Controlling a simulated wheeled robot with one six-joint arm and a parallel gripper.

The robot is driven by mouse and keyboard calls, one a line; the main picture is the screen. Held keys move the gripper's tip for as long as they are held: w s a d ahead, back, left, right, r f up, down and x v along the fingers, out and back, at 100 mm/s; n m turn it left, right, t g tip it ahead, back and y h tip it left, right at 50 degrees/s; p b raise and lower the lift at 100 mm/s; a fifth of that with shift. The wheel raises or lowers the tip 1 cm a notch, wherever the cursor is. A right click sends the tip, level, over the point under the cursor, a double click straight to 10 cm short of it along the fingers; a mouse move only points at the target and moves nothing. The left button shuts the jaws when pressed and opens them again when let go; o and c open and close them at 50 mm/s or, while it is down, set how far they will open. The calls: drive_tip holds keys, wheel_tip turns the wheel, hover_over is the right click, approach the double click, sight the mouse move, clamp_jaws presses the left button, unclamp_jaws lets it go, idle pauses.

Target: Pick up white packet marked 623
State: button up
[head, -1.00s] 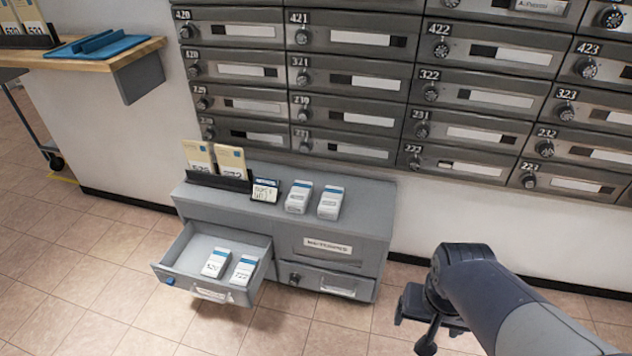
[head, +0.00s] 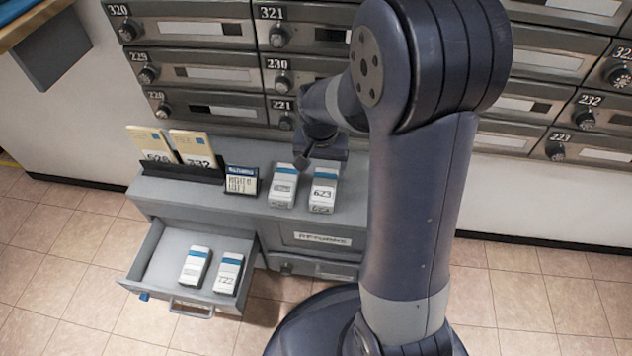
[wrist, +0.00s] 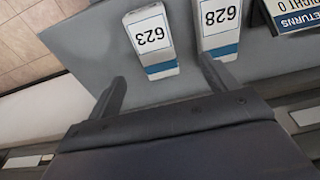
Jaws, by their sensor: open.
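The white packet marked 623 (head: 323,192) stands on top of the grey cabinet, with a blue band. In the wrist view the 623 packet (wrist: 150,36) appears upside down, its blue-banded end close to the gap between my fingertips. A similar white packet marked 628 (wrist: 216,22) is beside it; in the head view that packet (head: 283,190) is just left of 623. My gripper (wrist: 161,68) is open and empty, its fingers spread. In the head view my gripper (head: 316,153) is just behind and above the two packets, partly hidden by my arm.
The grey cabinet (head: 170,190) has an open drawer (head: 165,268) holding two more white packets (head: 228,272). A black rack (head: 185,172) with yellow envelopes and a small sign (head: 241,180) stand left of the packets. Mailboxes (head: 205,74) line the wall behind.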

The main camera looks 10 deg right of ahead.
sight(324, 186)
drive_tip(key=f+b, duration=0.1)
drive_tip(key=f, duration=0.4)
drive_tip(key=shift+w+d+b, duration=0.2)
drive_tip(key=shift+b, duration=0.2)
drive_tip(key=f+b, duration=0.2)
drive_tip(key=f, duration=0.3)
drive_tip(key=shift+w+d+f+b, duration=0.15)
drive_tip(key=shift+d+f+b, duration=0.05)
drive_tip(key=shift+d+b, duration=0.2)
drive_tip(key=shift+r, duration=0.1)
drive_tip(key=shift+c, duration=0.3)
drive_tip(key=c, duration=1.1)
